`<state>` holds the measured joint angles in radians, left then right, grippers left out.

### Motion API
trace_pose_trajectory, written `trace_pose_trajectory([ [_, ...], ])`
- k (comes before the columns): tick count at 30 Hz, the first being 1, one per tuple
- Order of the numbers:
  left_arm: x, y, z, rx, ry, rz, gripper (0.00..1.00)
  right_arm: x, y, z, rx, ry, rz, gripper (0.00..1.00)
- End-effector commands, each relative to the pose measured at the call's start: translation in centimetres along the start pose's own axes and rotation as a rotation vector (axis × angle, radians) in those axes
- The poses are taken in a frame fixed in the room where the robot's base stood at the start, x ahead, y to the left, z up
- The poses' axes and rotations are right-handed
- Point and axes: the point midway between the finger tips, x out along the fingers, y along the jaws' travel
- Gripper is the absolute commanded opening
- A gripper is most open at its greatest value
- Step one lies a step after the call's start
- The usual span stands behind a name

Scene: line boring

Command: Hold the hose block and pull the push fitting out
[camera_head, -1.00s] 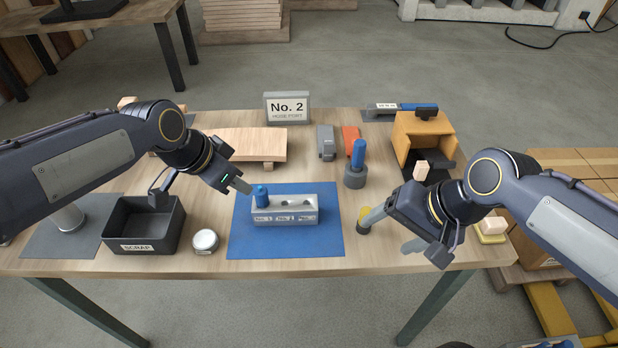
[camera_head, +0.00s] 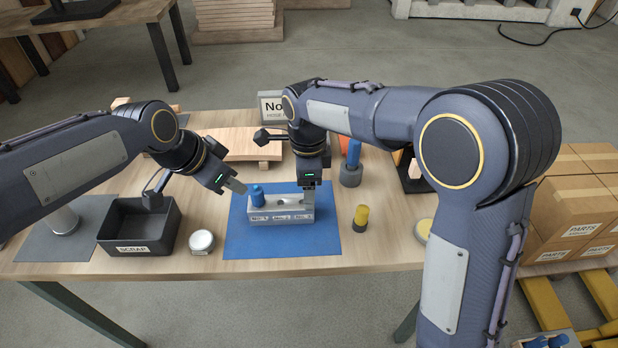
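The hose block (camera_head: 283,213) is a light grey block with labelled holes, lying on the blue mat (camera_head: 240,241). The blue push fitting (camera_head: 257,195) stands upright in its left hole. My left gripper (camera_head: 238,186) is up and left of the fitting, apart from it; its fingers overlap in the view, so its opening is unclear. My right gripper (camera_head: 309,196) points down at the block's right end, with a finger against or just in front of it. I cannot tell whether it is closed on the block.
A black scrap bin (camera_head: 140,247) and a round white-lidded tin (camera_head: 202,241) stand left of the mat. A yellow-topped plug (camera_head: 361,217) stands to its right. A blue-handled tool in a grey base (camera_head: 351,176) stands behind. My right arm hides much of the right side.

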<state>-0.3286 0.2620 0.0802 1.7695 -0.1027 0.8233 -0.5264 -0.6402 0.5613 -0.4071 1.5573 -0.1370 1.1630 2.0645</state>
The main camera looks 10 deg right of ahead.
Motion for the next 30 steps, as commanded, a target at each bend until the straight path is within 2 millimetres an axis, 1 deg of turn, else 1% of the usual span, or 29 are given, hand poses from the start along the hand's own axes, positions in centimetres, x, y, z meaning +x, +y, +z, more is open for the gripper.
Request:
trace_pose_trajectory([
  [1,0.0,0.0,0.0,0.0,0.0,0.0,0.36,0.9,0.1,-0.1,0.0,0.002,0.005,0.71],
  [6,0.0,0.0,0.0,0.0,0.0,0.0,0.36,3.6,0.1,-0.1,-0.001,0.001,0.004,0.71],
  [9,0.0,0.0,0.0,0.0,0.0,0.0,0.36,4.8,0.1,-0.1,-0.001,0.0,0.003,0.71],
  [12,0.0,0.0,0.0,0.0,0.0,0.0,0.36,5.7,0.1,-0.1,-0.001,-0.001,0.002,0.71],
  [16,0.0,0.0,0.0,0.0,0.0,0.0,0.36,6.2,0.1,0.0,-0.002,-0.002,0.001,0.71],
  [23,0.0,0.0,0.0,0.0,0.0,0.0,0.36,6.2,0.1,0.0,-0.002,-0.002,0.001,0.71],
  [26,0.0,0.0,0.0,0.0,0.0,0.0,0.36,6.2,0.1,0.0,-0.002,-0.002,0.001,0.59],
  [30,0.0,0.0,0.0,0.0,0.0,0.0,0.36,6.2,0.1,-0.1,-0.002,-0.002,0.001,0.41],
])
